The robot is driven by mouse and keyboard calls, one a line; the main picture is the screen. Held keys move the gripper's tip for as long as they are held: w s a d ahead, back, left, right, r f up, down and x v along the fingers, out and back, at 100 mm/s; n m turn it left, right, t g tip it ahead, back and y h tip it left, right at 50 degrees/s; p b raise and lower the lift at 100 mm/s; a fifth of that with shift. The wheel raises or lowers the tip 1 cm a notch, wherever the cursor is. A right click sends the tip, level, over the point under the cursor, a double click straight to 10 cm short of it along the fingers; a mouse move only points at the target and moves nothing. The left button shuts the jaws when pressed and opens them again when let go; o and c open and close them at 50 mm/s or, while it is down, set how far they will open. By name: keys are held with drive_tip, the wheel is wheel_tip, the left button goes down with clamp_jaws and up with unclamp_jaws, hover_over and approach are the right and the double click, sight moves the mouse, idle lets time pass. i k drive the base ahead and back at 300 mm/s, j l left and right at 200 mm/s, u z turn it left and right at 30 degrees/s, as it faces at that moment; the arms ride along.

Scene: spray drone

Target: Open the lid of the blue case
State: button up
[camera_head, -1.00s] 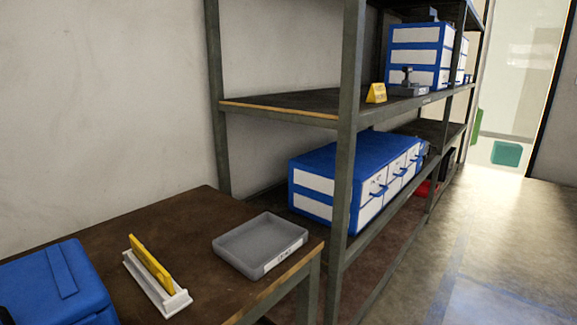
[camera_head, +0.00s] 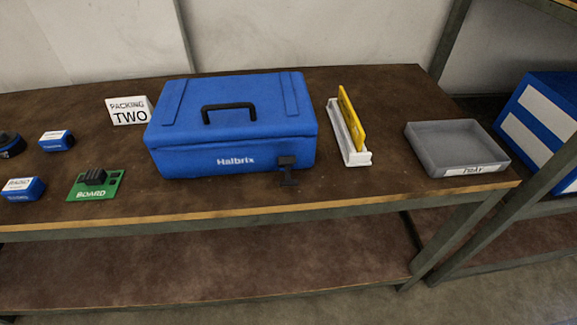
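The blue case (camera_head: 270,140) stands on the brown table in the head view, a little left of the middle. Its lid (camera_head: 270,92) is shut and carries a black handle on top. The front reads "Halbrix". A black latch (camera_head: 287,170) sits on the front face towards the right; its lower part hangs below the seam, and I cannot tell whether it is fastened. My gripper is not in view.
The table (camera_head: 330,190) also holds a "Packing Two" sign (camera_head: 129,111), a green board (camera_head: 96,185), small blue-and-white boxes (camera_head: 56,140), a white holder (camera_head: 352,148) with a yellow plate, and a grey tray (camera_head: 458,148). A shelf post stands at the right.

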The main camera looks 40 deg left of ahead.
sight(240, 110)
drive_tip(key=u, duration=1.4)
